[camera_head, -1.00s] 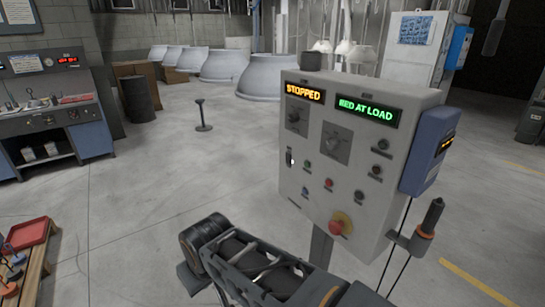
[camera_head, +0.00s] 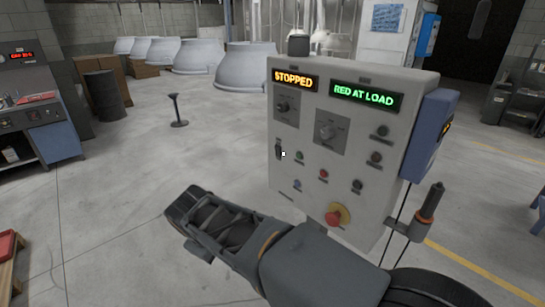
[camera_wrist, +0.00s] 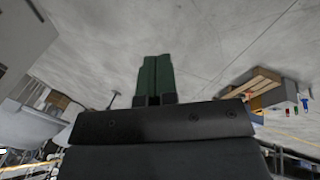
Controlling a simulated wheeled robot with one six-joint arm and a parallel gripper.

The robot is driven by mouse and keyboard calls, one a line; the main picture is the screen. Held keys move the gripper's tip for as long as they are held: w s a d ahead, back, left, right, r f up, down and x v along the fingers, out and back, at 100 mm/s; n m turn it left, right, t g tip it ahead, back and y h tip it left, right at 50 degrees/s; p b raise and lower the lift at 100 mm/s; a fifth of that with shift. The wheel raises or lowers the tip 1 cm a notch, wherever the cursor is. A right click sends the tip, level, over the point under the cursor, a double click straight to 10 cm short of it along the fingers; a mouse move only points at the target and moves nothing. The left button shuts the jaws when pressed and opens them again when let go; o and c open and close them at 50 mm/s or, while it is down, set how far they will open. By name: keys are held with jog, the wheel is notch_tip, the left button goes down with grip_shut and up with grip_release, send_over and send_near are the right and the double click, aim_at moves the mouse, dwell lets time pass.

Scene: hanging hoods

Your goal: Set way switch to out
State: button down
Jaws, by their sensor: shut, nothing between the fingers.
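A grey control box (camera_head: 348,190) shows on the right in the head view. It carries two rotary switches (camera_head: 285,106) and (camera_head: 327,131), a small dark lever switch (camera_head: 279,150) at its left edge, several small round buttons and a red emergency knob (camera_head: 337,215). Labels are too small to read, so I cannot tell which is the way switch or how it is set. Its displays read "STOPPED" (camera_head: 293,80) and "RED AT LOAD" (camera_head: 362,95). My gripper's green fingers (camera_wrist: 157,60) are together and empty in the wrist view, pointing over bare floor, apart from the box.
A blue unit (camera_head: 428,135) is fixed to the box's right side, with a holstered dark handle (camera_head: 432,202) below it. A thin stand (camera_head: 177,110) and large grey hoods (camera_head: 245,68) are behind. A console (camera_head: 25,110) stands at left. The floor left of the box is open.

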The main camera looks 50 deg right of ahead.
aim_at(277, 149)
jog(key=w+d+r+n+g+h+b, duration=0.1)
jog(key=w+d+n+h+b, duration=0.2)
jog(key=w+d+n+h, duration=0.4)
jog(key=w+d+r+n+g+h+b, duration=0.1)
jog(key=w+d+n+h, duration=0.5)
jog(key=d, duration=0.7)
jog(key=w+g+h+b, duration=0.1)
jog(key=w+h+b, duration=0.1)
jog(key=h, duration=0.1)
jog(key=shift+w+d+r+n+g, duration=0.15)
jog(key=shift+w+r+n+g, duration=0.15)
jog(key=shift+w+r+n, duration=0.1)
jog(key=shift+s, duration=0.1)
jog(key=d, duration=0.4)
jog(key=d+r+p, duration=0.1)
jog(key=d, duration=0.4)
jog(key=s+d+p, duration=0.1)
jog(key=d, duration=0.4)
jog(key=shift+r, duration=0.35)
jog(key=shift+a, duration=0.1)
